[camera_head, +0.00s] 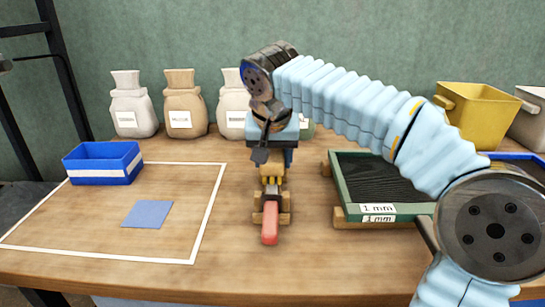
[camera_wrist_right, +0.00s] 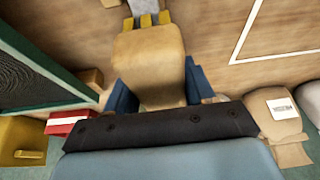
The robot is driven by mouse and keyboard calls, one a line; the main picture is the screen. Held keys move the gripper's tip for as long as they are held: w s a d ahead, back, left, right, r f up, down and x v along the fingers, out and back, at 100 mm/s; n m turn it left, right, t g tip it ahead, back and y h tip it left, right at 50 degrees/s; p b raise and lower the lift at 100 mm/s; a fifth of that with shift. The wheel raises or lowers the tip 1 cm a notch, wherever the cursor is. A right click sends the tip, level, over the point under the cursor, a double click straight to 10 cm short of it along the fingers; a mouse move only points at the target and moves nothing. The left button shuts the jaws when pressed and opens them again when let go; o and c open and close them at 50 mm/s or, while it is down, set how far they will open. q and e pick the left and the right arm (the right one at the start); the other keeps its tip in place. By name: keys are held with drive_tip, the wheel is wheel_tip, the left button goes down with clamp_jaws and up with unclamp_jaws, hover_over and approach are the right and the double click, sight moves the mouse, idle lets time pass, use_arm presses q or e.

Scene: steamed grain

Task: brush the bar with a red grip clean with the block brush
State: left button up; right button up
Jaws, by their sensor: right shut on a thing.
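The bar with a red grip (camera_head: 269,226) lies in the middle of the table, its red end toward me and its metal part (camera_head: 271,207) in a wooden rest (camera_head: 284,217). My right gripper (camera_head: 273,158) is above and behind it, shut on the block brush (camera_head: 271,170). In the right wrist view the brush's tan wooden block (camera_wrist_right: 150,60) sits between the blue fingers, with yellow bristles (camera_wrist_right: 147,20) beyond it, near the metal of the bar. I cannot tell whether the bristles touch the bar. My left gripper is out of view.
A green-framed tray (camera_head: 347,190) labelled 1 mm stands right of the bar. A blue bin (camera_head: 103,171) and a blue square (camera_head: 148,214) lie in the white outline at left. Sacks (camera_head: 185,108) stand at the back, a yellow bin (camera_head: 476,115) at back right.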

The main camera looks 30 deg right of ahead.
drive_tip(key=shift+w+d+p, duration=0.4)
drive_tip(key=shift+w, duration=0.35)
drive_tip(key=shift+w+d+f, duration=0.1)
drive_tip(key=shift+w+d, duration=0.1)
drive_tip(key=shift+w, duration=0.05)
drive_tip(key=shift+s+a+f+b, duration=0.2)
drive_tip(key=shift+s+a+b, duration=0.35)
drive_tip(key=shift+s, duration=0.3)
drive_tip(key=shift+s+a+b, duration=0.15)
drive_tip(key=shift+s+a, duration=0.25)
drive_tip(key=shift+s, duration=0.3)
drive_tip(key=shift+s+a+b, duration=0.15)
drive_tip(key=shift+s+a, duration=0.25)
drive_tip(key=shift+s, duration=0.25)
drive_tip(key=shift+r, duration=0.1)
